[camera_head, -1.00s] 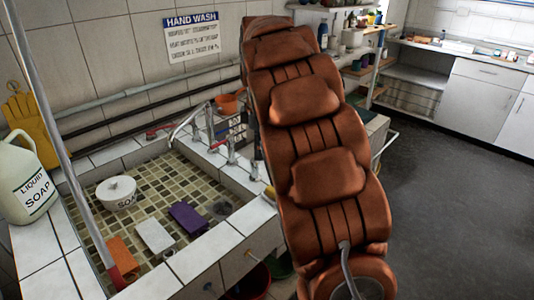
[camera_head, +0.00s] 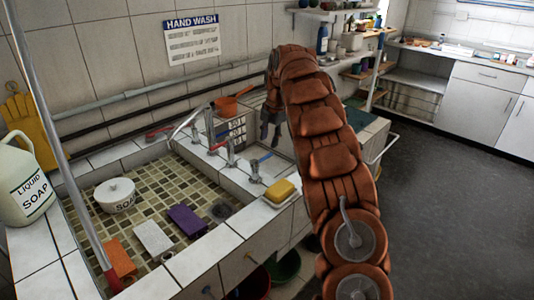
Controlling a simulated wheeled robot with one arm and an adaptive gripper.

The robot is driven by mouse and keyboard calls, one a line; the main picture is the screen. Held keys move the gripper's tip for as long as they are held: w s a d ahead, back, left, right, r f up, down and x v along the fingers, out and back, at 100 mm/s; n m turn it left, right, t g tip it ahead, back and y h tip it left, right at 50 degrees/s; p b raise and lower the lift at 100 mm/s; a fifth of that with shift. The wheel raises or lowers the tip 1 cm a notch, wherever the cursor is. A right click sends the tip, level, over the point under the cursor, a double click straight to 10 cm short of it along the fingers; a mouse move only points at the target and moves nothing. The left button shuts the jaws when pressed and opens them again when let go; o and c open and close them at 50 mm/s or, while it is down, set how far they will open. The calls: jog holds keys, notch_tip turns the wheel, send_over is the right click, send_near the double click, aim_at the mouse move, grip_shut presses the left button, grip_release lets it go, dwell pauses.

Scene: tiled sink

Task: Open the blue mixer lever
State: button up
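A small blue lever (camera_head: 265,157) shows at the chrome tap (camera_head: 255,172) on the tiled ledge, right of the tiled basin. My arm reaches from the lower right up to the back wall and bends over there. My dark gripper (camera_head: 270,130) hangs downward from its end, above and behind the blue lever in the picture, and looks apart from it. The fingers are small and dark, so I cannot tell how far they are spread. I see nothing held in them.
The tiled basin (camera_head: 85,222) holds a soap pot (camera_head: 115,196), an orange, a white and a purple block. A red lever (camera_head: 217,146) stands left of the blue one. A yellow sponge (camera_head: 280,190) lies on the front ledge. An orange pan (camera_head: 228,106) sits behind.

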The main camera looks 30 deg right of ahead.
aim_at(267, 157)
jog(key=shift+w+a+f+p, duration=0.1)
jog(key=shift+w+f+p, duration=0.15)
jog(key=shift+f, duration=0.9)
jog(key=shift+w+f+p, duration=0.2)
jog(key=shift+f, duration=0.9)
jog(key=shift+w+a+f+p, duration=0.1)
jog(key=shift+w+f+p, duration=0.15)
jog(key=shift+f, duration=0.9)
grip_shut()
